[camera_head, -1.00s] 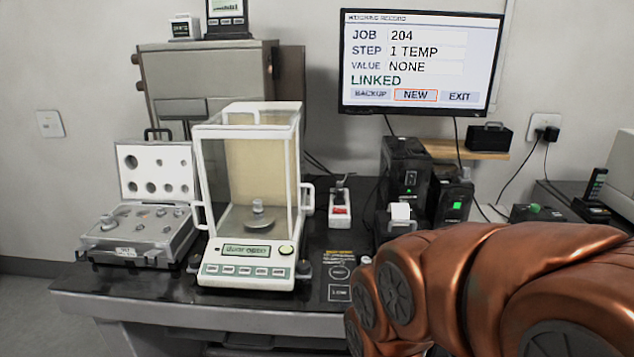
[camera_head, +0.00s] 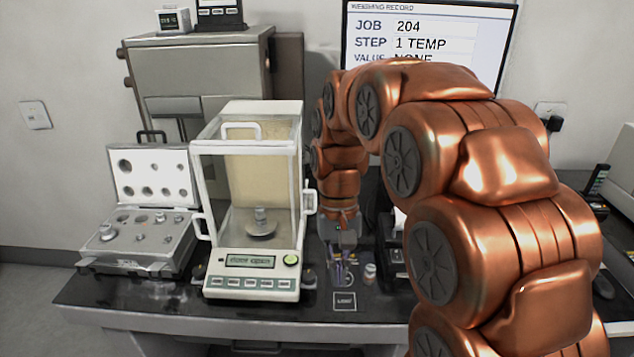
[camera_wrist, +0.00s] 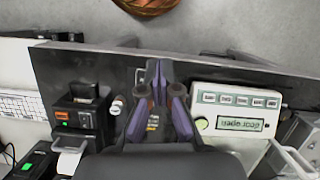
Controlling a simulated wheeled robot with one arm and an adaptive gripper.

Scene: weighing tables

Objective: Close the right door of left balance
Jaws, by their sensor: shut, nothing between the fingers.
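The right door's white handle (camera_head: 311,201) sticks out on the case's right side; how far the door stands open is unclear. My gripper (camera_head: 341,262) points down just right of the balance, apart from its front corner. In the wrist view my gripper's dark fingers (camera_wrist: 157,78) are closed together with nothing between them, beside the balance's front panel.
An open weight case (camera_head: 135,240) stands left of the balance. A small jar (camera_head: 370,272) stands right of my gripper; a printer (camera_wrist: 78,125) shows left in the wrist view. My arm covers much of the monitor (camera_head: 430,35) and right-hand table.

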